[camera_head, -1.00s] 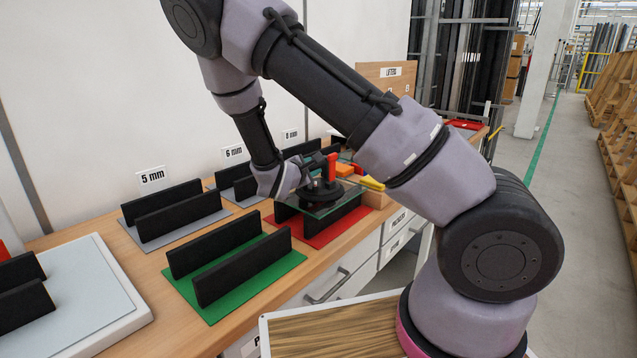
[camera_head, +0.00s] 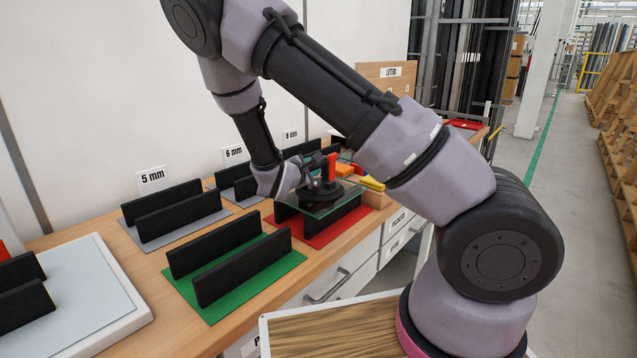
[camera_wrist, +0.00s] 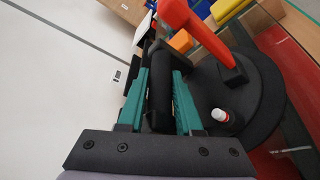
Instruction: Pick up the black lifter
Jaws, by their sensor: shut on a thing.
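The black lifter (camera_head: 321,192) has a round black base, a black handle and a red lever (camera_head: 332,167). Its base sits on a glass pane (camera_head: 345,200) held up by black uprights over a red mat (camera_head: 345,228). My gripper (camera_head: 300,165) is at the lifter's handle, its fingers partly hidden in the head view. In the wrist view, my gripper (camera_wrist: 160,85) has its teal fingers on either side of the black handle (camera_wrist: 160,90) and is shut on it. The round base (camera_wrist: 255,105) and red lever (camera_wrist: 195,28) are to the right of the fingers.
A green mat (camera_head: 225,300) and a grey mat (camera_head: 185,228) with black uprights stand left of the lifter on the wooden bench. A wall with thickness labels (camera_head: 152,178) rises behind. Orange and yellow items (camera_head: 371,183) lie close to its right.

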